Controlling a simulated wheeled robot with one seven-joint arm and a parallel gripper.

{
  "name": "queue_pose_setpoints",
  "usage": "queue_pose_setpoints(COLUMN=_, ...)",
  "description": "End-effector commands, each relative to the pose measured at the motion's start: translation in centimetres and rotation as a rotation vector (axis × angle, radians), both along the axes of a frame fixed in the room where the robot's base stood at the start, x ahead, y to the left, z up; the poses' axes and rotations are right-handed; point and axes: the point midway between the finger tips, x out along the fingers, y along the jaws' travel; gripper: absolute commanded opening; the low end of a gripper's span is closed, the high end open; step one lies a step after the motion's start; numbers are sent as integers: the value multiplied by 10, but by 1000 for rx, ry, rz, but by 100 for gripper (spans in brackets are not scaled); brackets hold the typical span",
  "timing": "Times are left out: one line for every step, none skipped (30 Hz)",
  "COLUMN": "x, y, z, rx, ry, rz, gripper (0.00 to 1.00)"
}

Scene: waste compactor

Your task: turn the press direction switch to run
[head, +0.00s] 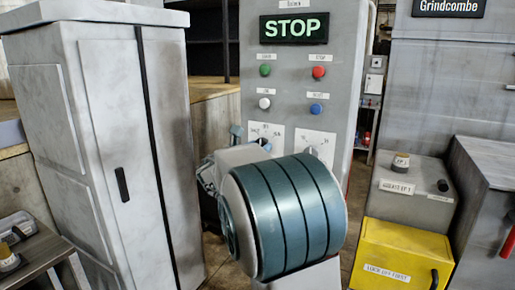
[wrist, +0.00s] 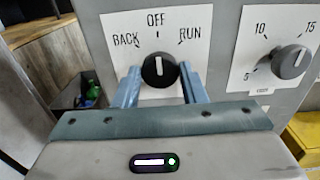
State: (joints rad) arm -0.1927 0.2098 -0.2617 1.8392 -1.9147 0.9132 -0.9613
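The press direction switch is a round black knob (wrist: 159,69) on a white plate marked BACK, OFF and RUN in the wrist view. Its white pointer line stands upright, at OFF. RUN is up to the right and BACK up to the left. My gripper (wrist: 160,76) has its two blue fingers on either side of the knob, close against its left and right edges. I cannot tell whether they press on it. In the head view my arm hides much of the switch plate (head: 279,136).
A STOP display (head: 294,28) is lit green above several coloured buttons on the panel. A grey numbered dial (wrist: 290,61) sits right of the switch. A tall grey cabinet (head: 100,130) stands left, and a yellow box (head: 402,257) stands right.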

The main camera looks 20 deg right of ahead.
Motion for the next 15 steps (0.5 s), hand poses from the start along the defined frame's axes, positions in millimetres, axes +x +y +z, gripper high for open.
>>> queue_pose_setpoints(x=-1, y=0, z=0, rx=0, ry=0, rz=-2, gripper=18)
queue_pose_setpoints(x=-1, y=-1, z=0, rx=0, ry=0, rz=-2, gripper=15)
queue_pose_setpoints(x=-1, y=-1, z=0, rx=0, ry=0, rz=-3, gripper=15)
queue_pose_setpoints(x=-1, y=-1, z=0, rx=0, ry=0, rz=-3, gripper=15)
queue_pose_setpoints(x=-1, y=-1, z=0, rx=1, ry=-1, rz=-3, gripper=15)
queue_pose_setpoints(x=-1, y=-1, z=0, rx=1, ry=-2, rz=-3, gripper=15)
queue_pose_setpoints(x=-1, y=-1, z=-1, rx=2, ry=-3, rz=-3, gripper=15)
queue_pose_setpoints(x=-1, y=-1, z=-1, rx=4, ry=-6, rz=-3, gripper=15)
queue_pose_setpoints(x=-1, y=-1, z=-1, rx=8, ry=-10, rz=-3, gripper=15)
queue_pose_setpoints(x=-1, y=-1, z=-2, rx=12, ry=-15, rz=-4, gripper=15)
queue_pose_setpoints(x=-1, y=-1, z=-2, rx=16, ry=-20, rz=-4, gripper=15)
queue_pose_setpoints(x=-1, y=-1, z=-3, rx=24, ry=-31, rz=-4, gripper=15)
queue_pose_setpoints(x=-1, y=-1, z=-3, rx=31, ry=-40, rz=-4, gripper=15)
queue_pose_setpoints(x=-1, y=-1, z=-4, rx=39, ry=-50, rz=-4, gripper=15)
queue_pose_setpoints(x=-1, y=-1, z=-5, rx=51, ry=-65, rz=-4, gripper=15)
